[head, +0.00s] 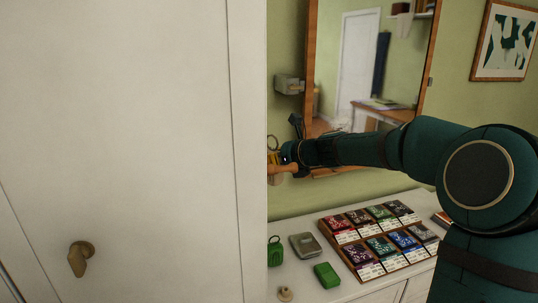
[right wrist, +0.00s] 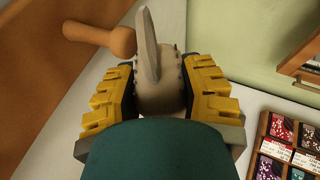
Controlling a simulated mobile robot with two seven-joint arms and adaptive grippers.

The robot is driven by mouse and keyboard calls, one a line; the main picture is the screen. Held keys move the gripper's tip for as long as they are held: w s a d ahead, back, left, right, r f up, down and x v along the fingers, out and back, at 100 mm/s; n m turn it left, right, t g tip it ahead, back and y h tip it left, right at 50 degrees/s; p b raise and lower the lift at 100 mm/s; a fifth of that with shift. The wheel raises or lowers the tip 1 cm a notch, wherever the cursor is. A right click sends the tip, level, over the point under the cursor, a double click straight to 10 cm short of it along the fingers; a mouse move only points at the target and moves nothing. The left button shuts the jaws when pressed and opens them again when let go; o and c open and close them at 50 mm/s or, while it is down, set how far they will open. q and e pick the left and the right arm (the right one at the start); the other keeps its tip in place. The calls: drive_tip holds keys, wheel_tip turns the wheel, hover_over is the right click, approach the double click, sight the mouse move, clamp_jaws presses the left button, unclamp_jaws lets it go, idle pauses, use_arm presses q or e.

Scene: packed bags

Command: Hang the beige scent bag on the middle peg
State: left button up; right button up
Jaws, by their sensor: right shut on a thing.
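The beige scent bag (right wrist: 158,88) is between the yellow fingers of my right gripper (right wrist: 160,92), which is shut on it. A flat grey loop or strap (right wrist: 148,45) stands up from the bag. A wooden peg (right wrist: 105,38) sticks out from a brown wooden surface just left of the loop; the loop appears beside it, not around it. In the head view my right gripper (head: 280,158) is partly hidden by the white door edge, with a peg (head: 284,168) close by and a ring (head: 272,142) above. I cannot tell which peg this is. My left gripper is out of view.
A large white door (head: 130,120) with a wooden knob (head: 80,258) fills the left. On the white counter (head: 300,225) stand a tray (head: 345,258) of several coloured packets, a green bag (head: 275,252), a grey box (head: 305,245) and a green box (head: 326,275). A mirror (head: 360,60) hangs behind.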

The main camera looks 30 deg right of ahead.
drive_tip(key=shift+a, duration=0.15)
idle(0.5)
drive_tip(key=shift+w+a, duration=0.15)
drive_tip(key=shift+a, duration=0.2)
drive_tip(key=shift+w+a, duration=0.15)
drive_tip(key=shift+a, duration=0.5)
drive_tip(key=shift+a, duration=0.3)
drive_tip(key=shift+w+a, duration=0.15)
drive_tip(key=shift+a, duration=0.15)
